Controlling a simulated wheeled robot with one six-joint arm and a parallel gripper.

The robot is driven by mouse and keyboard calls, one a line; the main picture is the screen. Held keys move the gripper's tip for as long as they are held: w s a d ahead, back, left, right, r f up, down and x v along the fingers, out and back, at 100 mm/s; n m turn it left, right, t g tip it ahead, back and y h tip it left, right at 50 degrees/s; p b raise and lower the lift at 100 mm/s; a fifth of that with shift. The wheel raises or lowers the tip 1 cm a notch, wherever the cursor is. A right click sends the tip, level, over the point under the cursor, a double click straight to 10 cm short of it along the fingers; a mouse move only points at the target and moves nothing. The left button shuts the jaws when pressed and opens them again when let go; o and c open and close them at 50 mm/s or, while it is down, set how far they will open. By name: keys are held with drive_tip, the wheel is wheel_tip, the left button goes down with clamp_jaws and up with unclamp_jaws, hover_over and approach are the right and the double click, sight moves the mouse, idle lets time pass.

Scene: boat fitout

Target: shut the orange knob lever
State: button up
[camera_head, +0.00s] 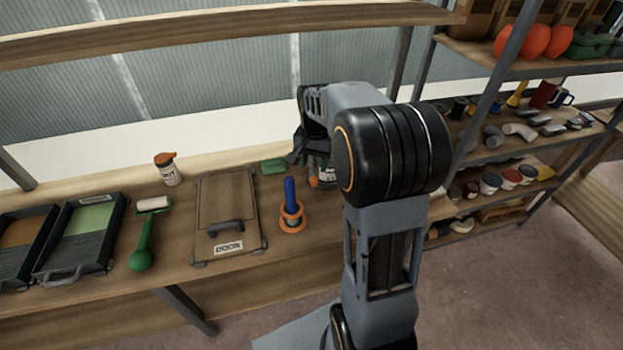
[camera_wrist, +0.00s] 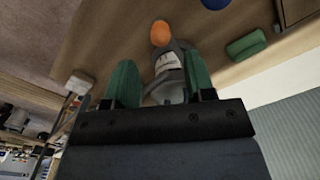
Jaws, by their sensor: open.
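The lever's orange knob (camera_head: 314,181) shows low beside my arm in the head view, mostly hidden behind it. In the wrist view the orange knob (camera_wrist: 160,33) sits at the end of a grey body (camera_wrist: 170,68) with a white label, on the wooden bench. My gripper (camera_wrist: 158,62) is open, its two green fingers on either side of the grey body, with the knob beyond the fingertips. I cannot tell whether the fingers touch it. In the head view the fingers are largely hidden by my arm.
A blue handle in an orange ring (camera_head: 292,218) stands left of the lever. A green block (camera_head: 274,166) lies behind; it also shows in the wrist view (camera_wrist: 246,44). A wooden case (camera_head: 228,195), green roller (camera_head: 144,240) and trays sit further left. Shelves (camera_head: 530,145) stand right.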

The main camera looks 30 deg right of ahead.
sight(313, 177)
drive_tip(key=shift+f, duration=3.5)
drive_tip(key=shift+c, duration=0.2)
clamp_jaws()
drive_tip(key=shift+w+a, duration=0.1)
drive_tip(key=shift+a, duration=0.05)
